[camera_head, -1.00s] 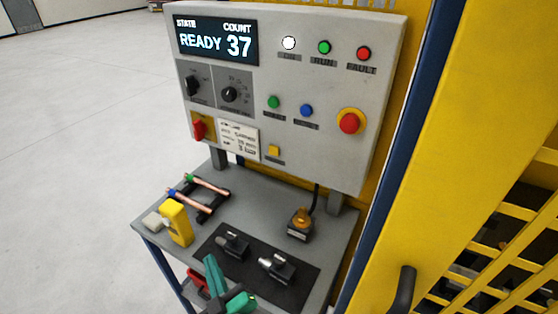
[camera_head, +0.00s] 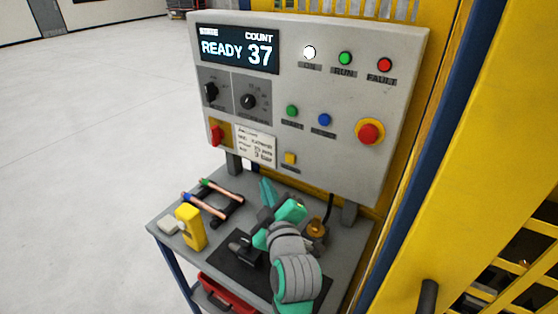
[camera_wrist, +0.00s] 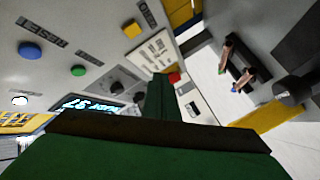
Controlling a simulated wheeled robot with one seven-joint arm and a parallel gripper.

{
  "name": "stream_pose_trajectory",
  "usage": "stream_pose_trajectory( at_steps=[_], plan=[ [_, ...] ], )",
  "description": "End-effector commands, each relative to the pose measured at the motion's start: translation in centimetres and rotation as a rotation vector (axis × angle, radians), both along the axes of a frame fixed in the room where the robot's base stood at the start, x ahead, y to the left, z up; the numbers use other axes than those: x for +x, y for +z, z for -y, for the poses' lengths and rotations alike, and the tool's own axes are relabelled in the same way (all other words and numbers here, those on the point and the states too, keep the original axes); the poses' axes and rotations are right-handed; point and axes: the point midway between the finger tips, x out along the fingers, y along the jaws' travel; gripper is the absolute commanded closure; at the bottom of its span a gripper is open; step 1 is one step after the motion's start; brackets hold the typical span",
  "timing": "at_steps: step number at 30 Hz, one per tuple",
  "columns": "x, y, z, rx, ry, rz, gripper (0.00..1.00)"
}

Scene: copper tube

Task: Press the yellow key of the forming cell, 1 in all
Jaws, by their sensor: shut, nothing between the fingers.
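My green gripper (camera_head: 267,191) is shut and empty. In the head view its fingers point up, and their tips appear below and left of the key, apart from it. In the wrist view the shut fingers (camera_wrist: 160,88) are seen end-on against the panel. The panel display (camera_head: 237,48) reads READY and COUNT 37.
Green (camera_head: 292,111) and blue (camera_head: 325,120) buttons sit above the key, with a red emergency stop (camera_head: 369,132) at right and a red switch (camera_head: 216,134) at left. Below are copper tubes on a black rack (camera_head: 230,213), a yellow device (camera_head: 190,228) and dark fixtures on the bench.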

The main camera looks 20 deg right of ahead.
Motion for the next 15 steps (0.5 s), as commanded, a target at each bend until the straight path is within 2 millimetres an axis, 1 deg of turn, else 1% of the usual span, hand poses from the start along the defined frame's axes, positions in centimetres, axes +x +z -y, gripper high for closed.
stream_pose_trajectory(
  at_steps=[9,15],
  plan=[
    [0.0,0.0,0.2,0.001,-0.002,0.000,1.00],
    [0.8,0.0,1.3,0.002,-0.003,0.000,1.00]
  ],
)
